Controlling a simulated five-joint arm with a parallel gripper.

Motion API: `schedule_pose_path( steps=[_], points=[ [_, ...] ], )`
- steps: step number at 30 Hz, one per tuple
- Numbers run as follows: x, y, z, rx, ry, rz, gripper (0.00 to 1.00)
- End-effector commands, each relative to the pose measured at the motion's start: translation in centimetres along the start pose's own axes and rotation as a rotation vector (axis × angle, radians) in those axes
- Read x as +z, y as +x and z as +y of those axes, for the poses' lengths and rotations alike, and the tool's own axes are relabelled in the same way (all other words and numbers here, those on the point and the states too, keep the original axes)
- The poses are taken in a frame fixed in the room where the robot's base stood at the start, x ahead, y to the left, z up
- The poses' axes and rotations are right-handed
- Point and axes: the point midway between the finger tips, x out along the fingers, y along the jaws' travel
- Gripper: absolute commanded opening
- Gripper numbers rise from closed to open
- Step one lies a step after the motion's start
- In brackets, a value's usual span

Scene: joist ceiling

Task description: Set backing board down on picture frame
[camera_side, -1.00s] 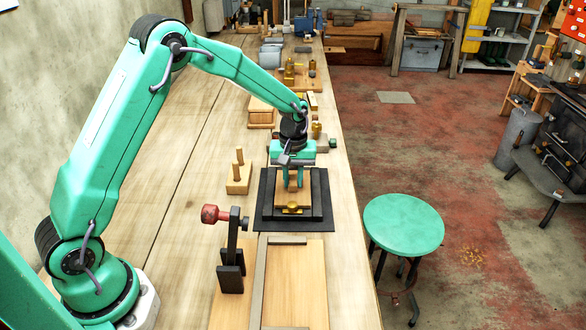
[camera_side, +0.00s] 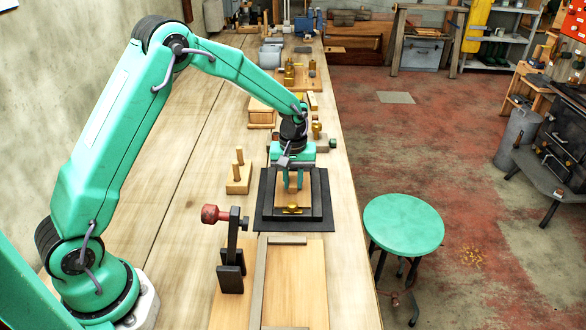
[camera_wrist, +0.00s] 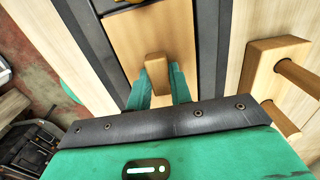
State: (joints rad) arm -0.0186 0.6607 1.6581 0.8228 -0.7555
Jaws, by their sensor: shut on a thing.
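The black picture frame (camera_side: 325,205) lies flat on the bench. The wooden backing board (camera_side: 284,200) is over its middle, inside the outline of the dark border. Its near end carries a brass piece (camera_side: 292,210). In the wrist view the board (camera_wrist: 150,32) lies between the frame's dark sides (camera_wrist: 213,45), about in line with them. My gripper (camera_side: 293,185) points down, shut on the board's upright wooden block (camera_wrist: 157,73), with a green finger at each side. Whether the board's underside touches the frame I cannot tell.
A wooden block with two pegs (camera_side: 238,178) stands left of the frame. A dark clamp with a red knob (camera_side: 231,250) stands nearer the camera, beside a wooden tray (camera_side: 297,290). Wooden boxes (camera_side: 262,112) and brass pieces are farther back. A green stool (camera_side: 403,222) is off the bench.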

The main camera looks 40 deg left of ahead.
Motion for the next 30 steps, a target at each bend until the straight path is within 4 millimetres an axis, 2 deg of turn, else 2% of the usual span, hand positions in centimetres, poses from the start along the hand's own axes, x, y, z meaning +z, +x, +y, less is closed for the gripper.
schedule_pose_path(
  steps=[9,10,13,14,24,30],
  points=[
    [0.0,0.3,0.0,0.0,0.0,0.0,0.0],
    [0.0,0.3,0.0,0.0,0.0,0.0,0.23],
    [0.0,0.3,0.0,0.0,0.0,0.0,0.42],
    [0.0,0.3,0.0,0.0,0.0,0.0,0.46],
    [0.0,0.2,0.0,0.0,0.0,0.0,0.46],
    [0.0,-1.0,0.0,0.002,0.0,0.002,0.46]
  ],
)
